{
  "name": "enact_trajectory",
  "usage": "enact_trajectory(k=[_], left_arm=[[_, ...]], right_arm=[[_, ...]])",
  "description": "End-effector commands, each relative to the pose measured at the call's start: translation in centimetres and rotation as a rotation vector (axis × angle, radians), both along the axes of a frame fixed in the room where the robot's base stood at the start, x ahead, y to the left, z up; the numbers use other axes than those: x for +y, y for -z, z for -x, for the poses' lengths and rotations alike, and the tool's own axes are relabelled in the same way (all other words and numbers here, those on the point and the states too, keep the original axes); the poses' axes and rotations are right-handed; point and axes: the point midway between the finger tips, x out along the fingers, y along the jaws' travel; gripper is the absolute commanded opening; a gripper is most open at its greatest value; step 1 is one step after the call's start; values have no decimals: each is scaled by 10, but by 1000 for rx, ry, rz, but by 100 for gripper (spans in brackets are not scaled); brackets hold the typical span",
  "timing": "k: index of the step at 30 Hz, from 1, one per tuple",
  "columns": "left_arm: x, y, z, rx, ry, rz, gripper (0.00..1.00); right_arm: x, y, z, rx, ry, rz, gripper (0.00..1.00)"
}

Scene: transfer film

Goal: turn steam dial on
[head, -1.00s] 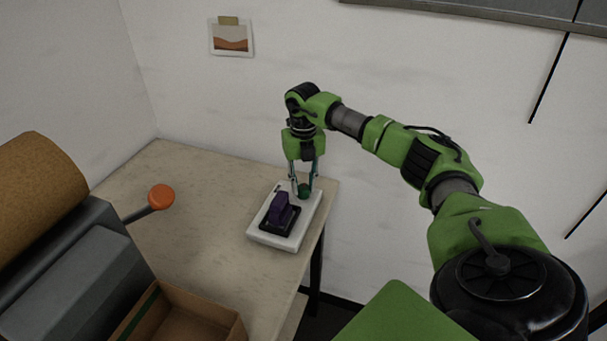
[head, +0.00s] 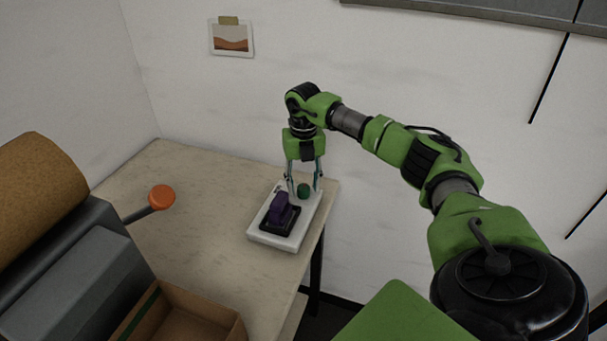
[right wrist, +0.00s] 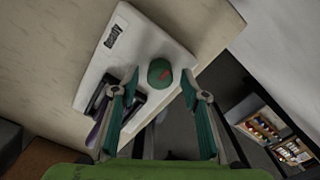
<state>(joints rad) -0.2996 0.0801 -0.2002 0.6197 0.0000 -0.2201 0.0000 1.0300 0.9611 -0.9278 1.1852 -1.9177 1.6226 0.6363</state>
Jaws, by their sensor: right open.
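The steam dial is a small green round knob (head: 304,189) on a white panel (head: 262,236) that lies near the table's right edge. In the right wrist view the knob (right wrist: 159,72) bears a short red mark, and the panel (right wrist: 110,65) has a small dark label. A purple block in a black frame (head: 281,210) sits on the same panel, in front of the knob. My right gripper (head: 304,184) points down over the panel. In the right wrist view its fingers (right wrist: 160,95) are apart, with the knob ahead of the gap between them. My left gripper is not in view.
A grey machine with a brown roll (head: 38,190) and an orange-knobbed lever (head: 161,197) stands at the left. A cardboard box (head: 225,326) is below it. The table (head: 190,210) is bare between lever and panel. A wall is behind.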

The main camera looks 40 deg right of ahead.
Motion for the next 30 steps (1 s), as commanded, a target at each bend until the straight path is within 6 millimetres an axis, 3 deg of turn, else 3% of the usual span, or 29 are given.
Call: enact_trajectory(k=[7, 21, 30], left_arm=[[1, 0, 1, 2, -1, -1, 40], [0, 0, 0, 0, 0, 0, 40], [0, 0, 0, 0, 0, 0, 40]], right_arm=[[0, -17, -1, -2, 0, 0, 41], [0, -107, -1, -2, 0, 0, 41], [0, -120, 0, 0, 0, 0, 41]])
